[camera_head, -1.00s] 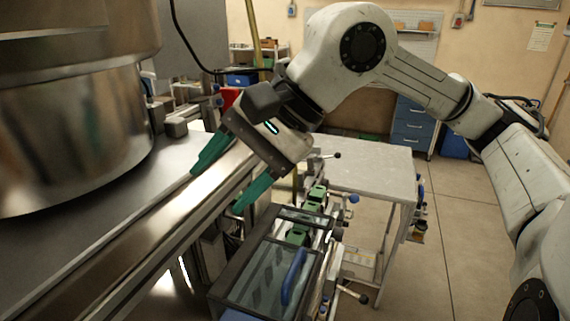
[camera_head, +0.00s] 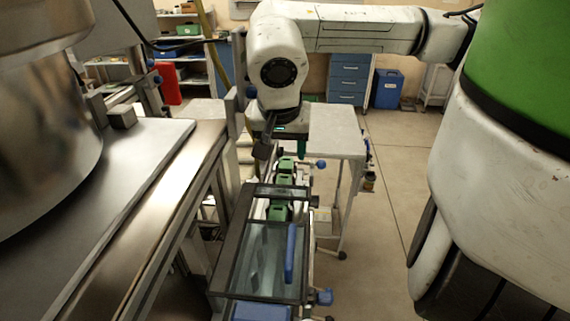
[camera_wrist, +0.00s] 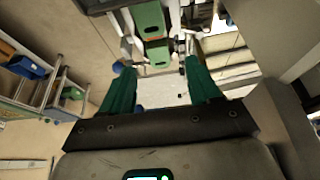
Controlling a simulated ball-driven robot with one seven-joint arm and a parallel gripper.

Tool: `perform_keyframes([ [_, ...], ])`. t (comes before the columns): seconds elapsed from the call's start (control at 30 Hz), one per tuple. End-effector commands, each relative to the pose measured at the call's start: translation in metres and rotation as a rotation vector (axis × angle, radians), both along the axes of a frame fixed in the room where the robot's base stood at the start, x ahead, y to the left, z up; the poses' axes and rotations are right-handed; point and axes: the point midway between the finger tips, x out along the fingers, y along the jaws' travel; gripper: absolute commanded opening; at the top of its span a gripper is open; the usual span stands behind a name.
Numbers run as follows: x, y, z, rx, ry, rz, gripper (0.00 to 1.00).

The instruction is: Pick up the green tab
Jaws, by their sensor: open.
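Several green block-like pieces stand in a row on the narrow rail beyond the glass-topped box; one (camera_head: 284,180) lies below my gripper in the head view, and another (camera_head: 278,212) is nearer the box. I cannot tell which is the green tab. Two green pieces (camera_wrist: 149,20) show at the top of the wrist view, beyond the fingertips. My gripper (camera_wrist: 160,64) is open and empty, with its two green fingers spread apart. In the head view one green finger (camera_head: 303,147) points down over the rail; the rest is partly hidden by my wrist.
A dark-framed glass-topped box (camera_head: 238,245) with a blue handle (camera_head: 290,253) is at the near end of the rail. A metal bench (camera_head: 110,235) with a large steel drum (camera_head: 40,150) is on the left. A grey table (camera_head: 335,130) stands behind; floor on the right is open.

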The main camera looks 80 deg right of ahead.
Motion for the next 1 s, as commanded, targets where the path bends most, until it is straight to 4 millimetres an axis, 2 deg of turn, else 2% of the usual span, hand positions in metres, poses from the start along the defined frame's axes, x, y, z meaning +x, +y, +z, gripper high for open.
perform_keyframes([
  [0.33, 0.000, -0.018, -0.038, 0.005, -0.002, -0.002, 0.62],
  [0.63, 0.000, -0.020, -0.044, 0.002, -0.001, -0.001, 0.62],
  [1.0, 0.000, -0.020, -0.043, 0.002, -0.001, -0.001, 0.27],
])
